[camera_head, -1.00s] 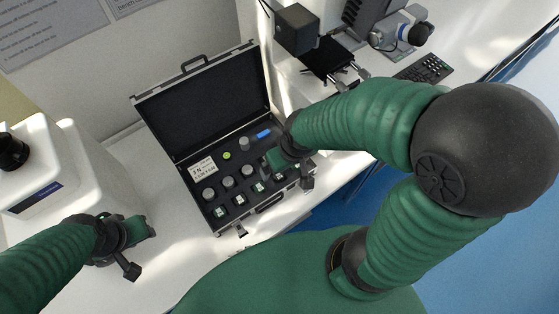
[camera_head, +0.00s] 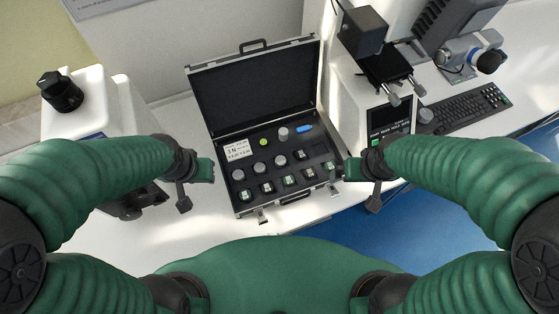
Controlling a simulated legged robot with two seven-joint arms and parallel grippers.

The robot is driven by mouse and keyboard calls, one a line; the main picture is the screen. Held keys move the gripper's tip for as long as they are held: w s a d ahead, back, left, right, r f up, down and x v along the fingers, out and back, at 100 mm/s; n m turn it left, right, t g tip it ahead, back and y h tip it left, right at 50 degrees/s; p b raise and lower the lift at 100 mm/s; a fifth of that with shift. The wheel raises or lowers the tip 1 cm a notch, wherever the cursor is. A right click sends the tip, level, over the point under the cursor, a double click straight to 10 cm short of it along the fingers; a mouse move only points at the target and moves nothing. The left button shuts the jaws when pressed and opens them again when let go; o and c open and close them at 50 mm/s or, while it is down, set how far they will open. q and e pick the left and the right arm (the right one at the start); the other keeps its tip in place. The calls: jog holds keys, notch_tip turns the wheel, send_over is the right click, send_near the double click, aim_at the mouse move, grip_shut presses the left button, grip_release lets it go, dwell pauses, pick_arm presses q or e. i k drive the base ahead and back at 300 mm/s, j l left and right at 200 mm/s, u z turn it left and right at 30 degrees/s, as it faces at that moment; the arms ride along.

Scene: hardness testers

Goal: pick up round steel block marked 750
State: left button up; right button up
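An open black case (camera_head: 222,208) with silver edges stands on the white table, its lid (camera_head: 255,88) raised at the back. Several round steel blocks sit in its dark insert, among them one at the back (camera_head: 283,134), one in the middle (camera_head: 280,160) and one at the left (camera_head: 238,174). The markings are too small to read, so I cannot tell which block is 750. My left gripper (camera_head: 208,171) is just left of the case. My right gripper (camera_head: 346,170) is at the case's right edge. I see nothing held in either; their finger openings are unclear.
The case also holds several square blocks (camera_head: 289,180), a blue item (camera_head: 305,128), a green disc (camera_head: 263,142) and a white label card (camera_head: 238,150). A white tester (camera_head: 98,103) stands left, another with a screen (camera_head: 389,123) right. A keyboard (camera_head: 468,108) lies far right.

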aim_at(281, 162)
jog(key=u, duration=0.4)
jog(key=l+u, duration=0.15)
jog(key=u, duration=0.7)
jog(key=l+u, duration=0.15)
jog(key=u, duration=0.65)
jog(key=k+l+u, duration=0.55)
jog(key=u, duration=0.2)
jog(key=k+l+u, duration=0.35)
jog(key=k+l, duration=0.1)
jog(key=k, duration=0.35)
